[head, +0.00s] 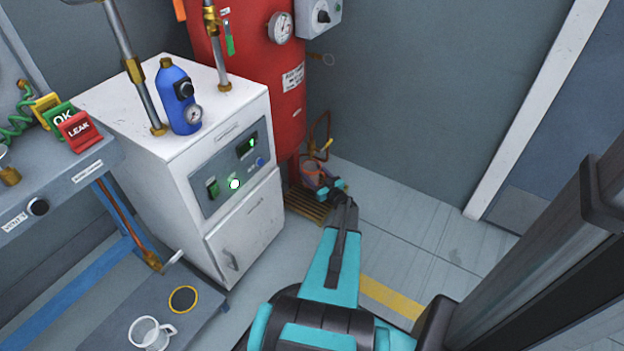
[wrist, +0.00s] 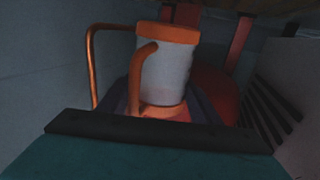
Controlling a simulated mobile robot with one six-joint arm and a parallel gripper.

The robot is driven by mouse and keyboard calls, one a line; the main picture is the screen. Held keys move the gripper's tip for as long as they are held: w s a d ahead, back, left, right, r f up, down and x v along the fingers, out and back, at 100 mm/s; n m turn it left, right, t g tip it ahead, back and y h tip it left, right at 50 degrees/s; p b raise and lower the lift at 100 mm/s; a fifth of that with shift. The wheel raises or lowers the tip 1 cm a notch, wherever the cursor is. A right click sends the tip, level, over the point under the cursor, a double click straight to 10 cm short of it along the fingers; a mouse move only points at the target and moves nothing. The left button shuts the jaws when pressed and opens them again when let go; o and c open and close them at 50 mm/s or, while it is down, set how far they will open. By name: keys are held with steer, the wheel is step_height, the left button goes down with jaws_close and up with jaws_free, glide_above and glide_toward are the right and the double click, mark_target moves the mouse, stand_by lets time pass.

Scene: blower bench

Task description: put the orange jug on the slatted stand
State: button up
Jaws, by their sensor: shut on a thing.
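The orange jug (head: 312,173) is in my gripper (head: 328,188), low beside the red tank in the head view. In the wrist view the jug (wrist: 165,75) looks upright, with a pale body and orange rim, handle and base. My gripper is shut on it; the fingertips are partly hidden. The slatted stand (head: 303,206) is a low brown set of slats by the tank's foot, partly hidden behind the cabinet. Dark slats also show at the right of the wrist view (wrist: 268,115). I cannot tell whether the jug touches the stand.
The red tank (head: 290,75) and white cabinet (head: 235,235) stand close on the left. A copper pipe (head: 325,130) rises behind the jug. A mug (head: 150,332) sits on a low grey shelf. The floor to the right is clear up to the wall.

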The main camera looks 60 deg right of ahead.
mark_target(316, 181)
steer(key=shift+f+b, duration=0.95)
steer(key=shift+f, duration=0.8)
steer(key=shift+f, duration=0.15)
steer(key=o, duration=1.1)
steer(key=shift+s+a+r, duration=0.2)
steer(key=shift+s+a, duration=0.05)
steer(key=shift+s, duration=0.3)
steer(key=p+v, duration=0.3)
steer(key=v, duration=0.8)
